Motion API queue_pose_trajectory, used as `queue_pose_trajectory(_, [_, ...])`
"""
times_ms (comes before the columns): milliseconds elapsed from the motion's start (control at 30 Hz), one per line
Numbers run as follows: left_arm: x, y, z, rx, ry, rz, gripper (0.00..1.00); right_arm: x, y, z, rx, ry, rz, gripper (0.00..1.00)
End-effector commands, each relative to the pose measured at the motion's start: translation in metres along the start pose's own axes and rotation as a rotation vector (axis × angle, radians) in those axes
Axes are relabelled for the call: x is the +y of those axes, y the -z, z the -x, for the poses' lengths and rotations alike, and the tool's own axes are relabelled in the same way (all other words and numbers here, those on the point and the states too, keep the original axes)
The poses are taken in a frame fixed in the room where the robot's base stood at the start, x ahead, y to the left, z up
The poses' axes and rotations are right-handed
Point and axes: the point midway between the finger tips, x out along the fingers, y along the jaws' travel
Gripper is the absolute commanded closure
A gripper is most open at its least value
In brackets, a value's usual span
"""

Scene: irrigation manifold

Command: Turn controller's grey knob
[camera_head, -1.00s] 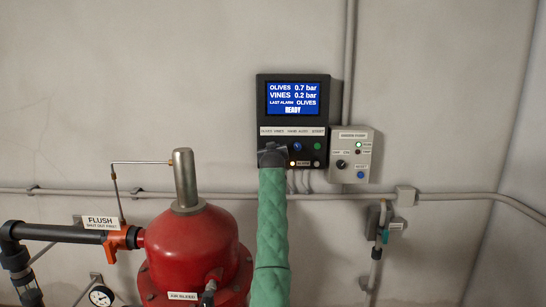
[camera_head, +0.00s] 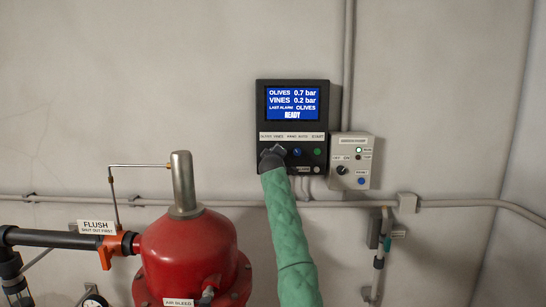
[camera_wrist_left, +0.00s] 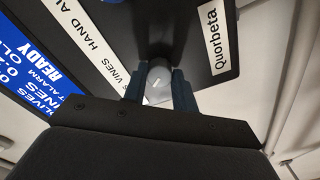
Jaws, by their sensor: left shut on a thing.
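The controller (camera_head: 322,132) is a dark box on the wall with a blue screen (camera_head: 292,103) that reads OLIVES 0.7 bar, VINES 0.2 bar, LAST ALARM OLIVES, READY. My left gripper (camera_head: 271,154) is at the lower left of its face, under the OLIVES/VINES label, and hides the knob in the head view. In the left wrist view my left gripper (camera_wrist_left: 160,90) is shut on the grey knob (camera_wrist_left: 158,78), one dark blue finger on each side. A white mark shows on the knob. My right gripper is in neither view.
A blue knob (camera_head: 297,152) and a green button (camera_head: 318,152) sit right of my gripper. A grey box (camera_head: 350,146) with a black knob and blue button is beside the controller. A red tank (camera_head: 190,248) stands at lower left.

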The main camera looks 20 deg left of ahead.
Motion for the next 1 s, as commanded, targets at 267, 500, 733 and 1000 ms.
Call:
queue_pose_trajectory(267, [-0.0015, -0.0013, 0.0000, -0.001, 0.001, 0.028, 0.95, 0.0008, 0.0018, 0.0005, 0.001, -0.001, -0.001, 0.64])
queue_pose_trajectory(500, [-0.0015, -0.0012, 0.0000, -0.001, 0.001, 0.028, 0.95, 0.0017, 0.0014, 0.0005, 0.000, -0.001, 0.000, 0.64])
queue_pose_trajectory(733, [-0.0010, -0.0008, 0.0000, -0.001, 0.001, 0.027, 0.51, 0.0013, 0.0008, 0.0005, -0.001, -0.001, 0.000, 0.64])
queue_pose_trajectory(1000, [-0.0004, -0.0002, 0.0000, 0.000, 0.000, 0.027, 0.51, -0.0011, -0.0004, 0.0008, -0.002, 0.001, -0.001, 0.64])
